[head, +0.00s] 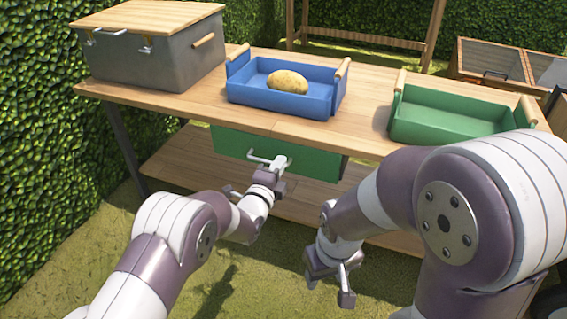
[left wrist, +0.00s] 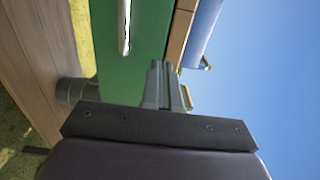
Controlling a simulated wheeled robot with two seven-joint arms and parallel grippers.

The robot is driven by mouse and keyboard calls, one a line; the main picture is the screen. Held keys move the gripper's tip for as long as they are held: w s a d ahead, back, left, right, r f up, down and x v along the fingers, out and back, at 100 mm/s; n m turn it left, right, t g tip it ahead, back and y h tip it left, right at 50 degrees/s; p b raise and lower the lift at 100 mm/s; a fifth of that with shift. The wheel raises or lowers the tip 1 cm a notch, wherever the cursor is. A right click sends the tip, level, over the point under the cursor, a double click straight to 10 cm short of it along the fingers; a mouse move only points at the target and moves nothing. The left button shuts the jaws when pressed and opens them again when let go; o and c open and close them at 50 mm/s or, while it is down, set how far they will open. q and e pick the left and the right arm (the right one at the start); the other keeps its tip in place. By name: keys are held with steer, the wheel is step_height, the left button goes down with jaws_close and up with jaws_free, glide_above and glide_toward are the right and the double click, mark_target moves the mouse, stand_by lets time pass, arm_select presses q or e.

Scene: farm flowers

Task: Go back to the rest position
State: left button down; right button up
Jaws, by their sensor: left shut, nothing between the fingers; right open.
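My left gripper (head: 277,164) is shut and empty in front of the green drawer (head: 230,143) under the table. Its fingers also show shut in the left wrist view (left wrist: 163,80), with the green drawer front (left wrist: 148,40) behind them. The drawer's pale handle (left wrist: 124,25) is just beyond the fingers; in the head view the handle (head: 258,157) is beside them, and I cannot tell whether they touch. My right gripper (head: 345,285) is open and empty, low in front of the table and pointing downward.
On the wooden table (head: 210,104) stand a grey box with a wooden lid (head: 165,60), a blue tray (head: 285,100) holding a potato (head: 288,81), and an empty green tray (head: 440,125). A lower shelf (head: 190,165) runs beneath. Grass (head: 70,255) lies open in front; a hedge (head: 40,110) is left.

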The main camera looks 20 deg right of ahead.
arm_select(q)
steer(key=s+a+f+n+g+y+p, duration=0.3)
steer(key=s+a+f+n+g+y, duration=0.45)
steer(key=s+a+f+n, duration=0.5)
steer(key=s+a+r+n+g+y+p, duration=0.1)
steer(key=s+a+r+n+g+y, duration=0.15)
steer(key=s+a+r+n, duration=0.5)
steer(key=s+a+r+n+g+y+p, duration=0.1)
steer(key=s+a+r+n+g, duration=0.25)
steer(key=s+a, duration=0.7)
steer(key=a+r+p, duration=0.2)
steer(key=r+p, duration=1.7)
steer(key=r, duration=0.2)
steer(key=w+a+r+n+p, duration=0.1)
steer(key=a+r+p, duration=0.1)
steer(key=r+p, duration=1.7)
step_height(320, 180, up, 2)
steer(key=shift+w+r, duration=0.15)
steer(key=shift+r, duration=0.05)
arm_select(e)
step_height(320, 180, up, 44)
steer(key=shift+w, duration=0.45)
